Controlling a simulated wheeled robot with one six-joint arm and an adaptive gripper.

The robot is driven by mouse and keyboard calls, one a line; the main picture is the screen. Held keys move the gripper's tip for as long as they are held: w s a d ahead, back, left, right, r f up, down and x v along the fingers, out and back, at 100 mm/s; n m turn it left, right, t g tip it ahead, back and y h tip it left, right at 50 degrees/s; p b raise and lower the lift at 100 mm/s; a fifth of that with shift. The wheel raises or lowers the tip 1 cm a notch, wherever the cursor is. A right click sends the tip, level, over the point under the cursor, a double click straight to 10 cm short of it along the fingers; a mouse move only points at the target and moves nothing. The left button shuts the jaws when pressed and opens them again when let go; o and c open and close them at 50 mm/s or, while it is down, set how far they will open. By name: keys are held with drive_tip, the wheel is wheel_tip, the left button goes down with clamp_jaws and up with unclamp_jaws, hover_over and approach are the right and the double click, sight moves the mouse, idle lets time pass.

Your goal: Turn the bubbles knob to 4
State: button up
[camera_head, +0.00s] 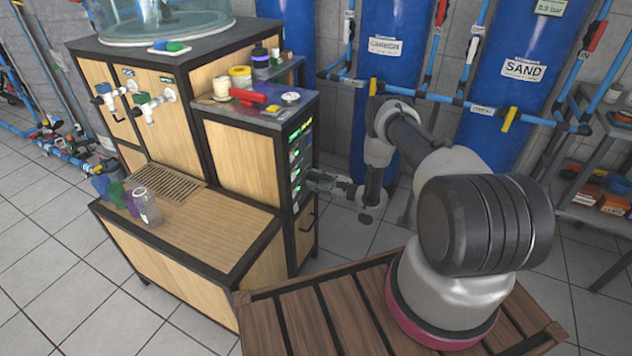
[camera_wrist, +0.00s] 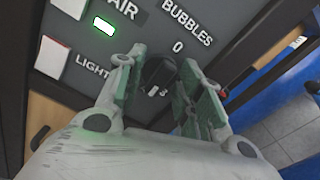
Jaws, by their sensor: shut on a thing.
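The black bubbles knob (camera_wrist: 158,72) sits on the dark control panel (camera_wrist: 225,22) in the wrist view, below the word BUBBLES and a 0. A small white mark and what looks like a 3 show at the knob's near side. Other figures of the scale are hidden, so I cannot tell the exact setting. My gripper (camera_wrist: 163,84) has its two pale green fingers on either side of the knob and is shut on it. In the head view my gripper (camera_head: 322,182) reaches the right side of the wooden cabinet (camera_head: 240,155); the knob is hidden there.
A lit green indicator (camera_wrist: 104,26) under AIR and a white switch (camera_wrist: 52,57) by LIGHT are close left of the fingers. Cups (camera_head: 148,207) stand on the cabinet's lower shelf. Blue tanks (camera_head: 392,60) and pipes stand behind my arm.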

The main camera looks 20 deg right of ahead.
drive_tip(key=shift+m, duration=0.4)
drive_tip(key=shift+c, duration=0.2)
drive_tip(key=o, duration=0.8)
drive_tip(key=shift+d, duration=0.15)
drive_tip(key=v, duration=1.2)
